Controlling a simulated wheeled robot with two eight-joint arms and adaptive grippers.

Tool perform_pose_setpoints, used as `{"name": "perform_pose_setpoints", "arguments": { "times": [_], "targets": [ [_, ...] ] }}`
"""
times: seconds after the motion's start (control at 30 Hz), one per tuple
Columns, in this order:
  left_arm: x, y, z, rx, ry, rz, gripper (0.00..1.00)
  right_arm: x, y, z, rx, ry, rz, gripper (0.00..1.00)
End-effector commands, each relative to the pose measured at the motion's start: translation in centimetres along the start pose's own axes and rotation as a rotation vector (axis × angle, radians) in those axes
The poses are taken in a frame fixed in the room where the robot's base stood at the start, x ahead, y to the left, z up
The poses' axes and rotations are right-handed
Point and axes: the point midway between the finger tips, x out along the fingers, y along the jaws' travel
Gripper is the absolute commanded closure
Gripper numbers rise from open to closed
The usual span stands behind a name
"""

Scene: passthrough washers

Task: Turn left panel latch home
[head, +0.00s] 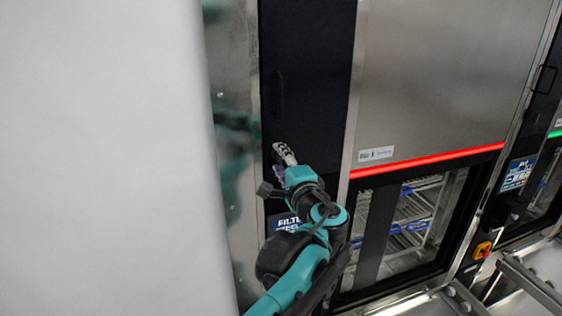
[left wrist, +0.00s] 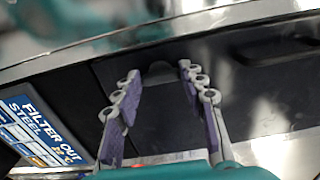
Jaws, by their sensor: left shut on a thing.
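The left panel is a tall black strip (head: 308,75) beside the steel washer front in the head view. My left gripper (head: 282,152) is at this panel, low on its face. In the left wrist view my left gripper's fingers (left wrist: 157,75), with purple pads, point at the dark panel (left wrist: 240,95). A small rounded dark piece, seemingly the panel latch (left wrist: 160,69), shows between the fingertips. The gripper is shut on it, with the fingers still standing apart. Its turn angle is hard to tell. In the head view the gripper hides the latch. My right gripper is not seen.
A blue filter label (head: 285,222) is below the gripper and shows in the left wrist view (left wrist: 40,130). A dark recessed handle (head: 278,90) is above. The washer has a red light strip (head: 430,160) and racks inside. A pale blank surface fills the left.

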Motion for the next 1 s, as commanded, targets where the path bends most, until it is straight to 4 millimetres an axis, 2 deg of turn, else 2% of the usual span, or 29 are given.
{"name": "perform_pose_setpoints", "arguments": {
  "times": [0.57, 0.6, 0.67, 1.0],
  "targets": [
    [-0.01, 0.10, 0.02, -0.033, 0.000, 0.002, 0.88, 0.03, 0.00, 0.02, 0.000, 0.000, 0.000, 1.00],
    [-0.01, 0.10, 0.02, -0.032, 0.000, 0.002, 0.51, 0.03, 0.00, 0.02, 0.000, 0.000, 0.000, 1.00],
    [-0.01, 0.10, 0.02, -0.032, 0.000, 0.002, 0.38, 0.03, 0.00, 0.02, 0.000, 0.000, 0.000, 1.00],
    [-0.27, 0.05, -0.02, -0.030, 0.001, 0.001, 0.38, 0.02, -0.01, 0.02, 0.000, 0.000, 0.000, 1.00]
  ]
}}
